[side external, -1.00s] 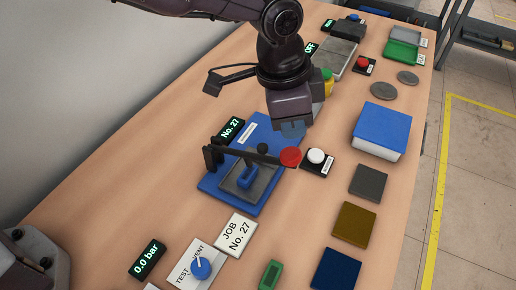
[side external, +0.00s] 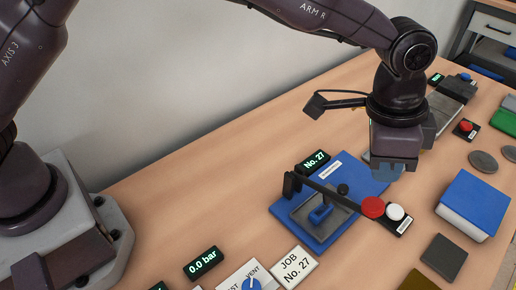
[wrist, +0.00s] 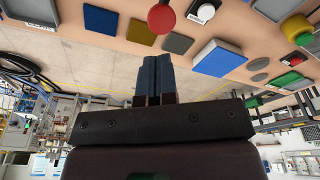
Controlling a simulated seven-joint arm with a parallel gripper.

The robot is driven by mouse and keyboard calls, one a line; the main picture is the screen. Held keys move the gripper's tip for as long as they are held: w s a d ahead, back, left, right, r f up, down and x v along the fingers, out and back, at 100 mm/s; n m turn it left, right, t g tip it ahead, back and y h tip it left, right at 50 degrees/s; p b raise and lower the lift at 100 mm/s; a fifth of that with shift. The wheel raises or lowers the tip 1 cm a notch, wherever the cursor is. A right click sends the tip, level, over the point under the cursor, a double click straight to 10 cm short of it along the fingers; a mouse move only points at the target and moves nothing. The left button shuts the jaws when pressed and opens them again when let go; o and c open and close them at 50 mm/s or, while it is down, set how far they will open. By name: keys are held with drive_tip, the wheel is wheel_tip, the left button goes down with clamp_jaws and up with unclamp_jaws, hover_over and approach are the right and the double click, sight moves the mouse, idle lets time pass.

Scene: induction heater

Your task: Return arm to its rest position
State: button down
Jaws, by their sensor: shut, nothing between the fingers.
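My gripper (side external: 387,168) hangs above the far right part of the blue fixture (side external: 287,210), clear of the bench, with empty space under its blue fingertips. In the wrist view its two dark blue fingers (wrist: 153,78) are together with nothing between them. The fixture carries a dark lever with a red ball knob (side external: 373,207). The lever lies low across a grey plate (side external: 312,226). The red knob also shows at the top of the wrist view (wrist: 161,18). My forearm reaches in from the upper left.
A white button (side external: 395,212) sits beside the red knob. A blue-topped box (side external: 474,203) stands to the right, with a grey plate (side external: 444,257) nearer. Displays read No. 27 (side external: 314,161) and 0.0 bar (side external: 203,263). Bare bench lies left of the fixture.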

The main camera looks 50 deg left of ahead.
drive_tip(key=s+a+r+n+t, duration=0.1)
drive_tip(key=s+a+r+n, duration=0.2)
drive_tip(key=s+a, duration=0.4)
drive_tip(key=s+a+r+n+t+y, duration=0.1)
drive_tip(key=s+a+r+n, duration=0.3)
drive_tip(key=a, duration=1.2)
drive_tip(key=s+a+r+n+t, duration=0.2)
drive_tip(key=s+a+r+n, duration=0.2)
drive_tip(key=s+a, duration=0.7)
drive_tip(key=shift+s+a+r+t+y, duration=0.2)
drive_tip(key=shift+s+r+t+y, duration=0.15)
drive_tip(key=shift+r, duration=0.75)
